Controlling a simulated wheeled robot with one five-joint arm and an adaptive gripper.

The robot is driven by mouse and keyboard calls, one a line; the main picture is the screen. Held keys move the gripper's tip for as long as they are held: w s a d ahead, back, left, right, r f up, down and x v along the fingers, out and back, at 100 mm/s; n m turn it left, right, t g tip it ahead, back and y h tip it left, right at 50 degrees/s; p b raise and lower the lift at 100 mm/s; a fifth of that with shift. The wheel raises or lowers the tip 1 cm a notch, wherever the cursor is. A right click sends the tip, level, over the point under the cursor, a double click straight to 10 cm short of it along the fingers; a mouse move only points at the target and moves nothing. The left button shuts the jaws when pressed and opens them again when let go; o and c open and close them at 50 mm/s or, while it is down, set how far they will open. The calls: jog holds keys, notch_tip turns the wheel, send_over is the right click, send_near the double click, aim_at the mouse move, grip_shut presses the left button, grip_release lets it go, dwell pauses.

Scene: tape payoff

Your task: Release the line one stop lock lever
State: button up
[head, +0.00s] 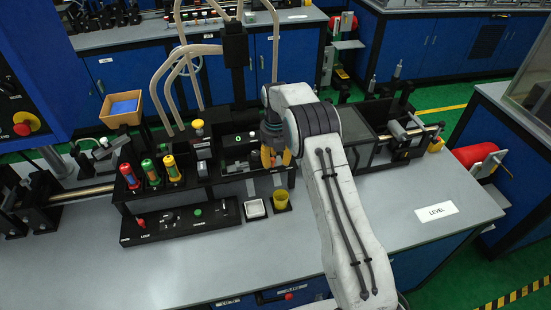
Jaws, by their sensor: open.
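My gripper (275,157) hangs from my white arm over the black machine at mid bench, its orange-yellow fingers pointing down and open. It appears empty; what is directly behind and below the fingers is partly hidden. I cannot tell for sure which part is the line one stop lock lever. Left of my gripper, a black stand holds a red handle (129,175), a green handle (151,172) and a yellow handle (172,168). A small red knob (140,223) sits on the black panel (180,227) below them. My gripper is apart from all of these.
Bent pale tubes (183,62) rise behind the stand, near an orange bin (122,109). A "LEVEL" card (437,211) lies on the right. The front of the grey bench (110,275) is clear.

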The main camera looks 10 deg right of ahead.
notch_tip(320, 180, up, 12)
dwell(0.7)
dwell(0.5)
